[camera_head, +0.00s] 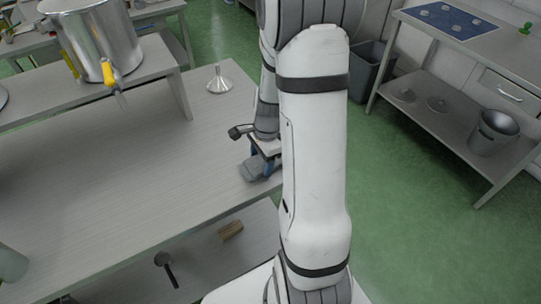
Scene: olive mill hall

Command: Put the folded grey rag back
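A small grey flat item that looks like the folded grey rag (251,171) lies at the right edge of the long grey table. My gripper (266,168) points down right beside it, and its blue fingers overlap the rag's right side in the head view. My white arm hides much of the gripper and whatever lies behind it. I cannot tell whether the fingers are open or closed on the rag, or whether the rag touches the table.
A metal funnel (219,80) stands on the table (120,165). A steel drum with a yellow tap (98,38) stands on a raised shelf at the back left. A metal bucket (493,132) sits on the right bench's lower shelf. Green floor is clear between.

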